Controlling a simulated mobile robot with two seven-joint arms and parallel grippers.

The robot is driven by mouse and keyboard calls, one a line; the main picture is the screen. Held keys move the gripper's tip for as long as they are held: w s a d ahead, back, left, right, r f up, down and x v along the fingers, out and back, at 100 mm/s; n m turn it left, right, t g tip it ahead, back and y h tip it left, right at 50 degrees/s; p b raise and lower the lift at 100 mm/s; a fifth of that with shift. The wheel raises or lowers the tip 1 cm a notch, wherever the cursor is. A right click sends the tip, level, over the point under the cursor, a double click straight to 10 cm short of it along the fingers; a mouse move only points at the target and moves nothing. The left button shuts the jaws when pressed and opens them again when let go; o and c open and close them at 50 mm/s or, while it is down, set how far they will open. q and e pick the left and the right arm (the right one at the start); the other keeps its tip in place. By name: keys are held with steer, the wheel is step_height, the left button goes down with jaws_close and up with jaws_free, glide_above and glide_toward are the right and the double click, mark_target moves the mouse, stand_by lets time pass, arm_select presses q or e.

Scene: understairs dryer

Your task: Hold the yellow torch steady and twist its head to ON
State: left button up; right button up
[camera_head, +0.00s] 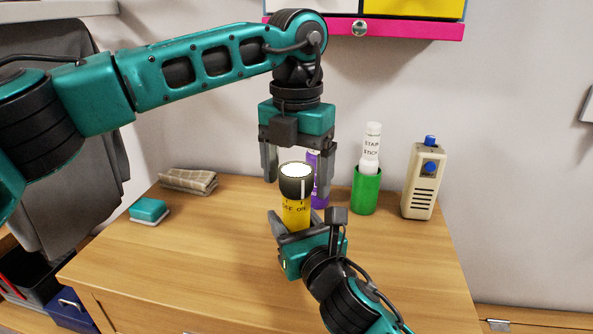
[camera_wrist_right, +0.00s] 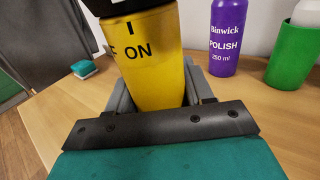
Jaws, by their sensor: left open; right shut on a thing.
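My right gripper (camera_head: 291,226) is shut on the yellow body, low down. My left gripper (camera_head: 296,172) points down from above, open, its fingers on either side of the torch head. Whether they touch it I cannot tell.
A purple polish bottle (camera_wrist_right: 226,38) stands just behind the torch. To the right are a green cup (camera_head: 366,192) holding a white stick and a beige device (camera_head: 422,182) with blue buttons. A sponge (camera_head: 149,211) and folded cloth (camera_head: 188,181) lie left. A pink-edged shelf (camera_head: 400,29) hangs above.

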mark_target(296, 168)
arm_select(q)
step_height(296, 168, up, 12)
stand_by(0.6)
arm_select(e)
steer(key=o, duration=1.3)
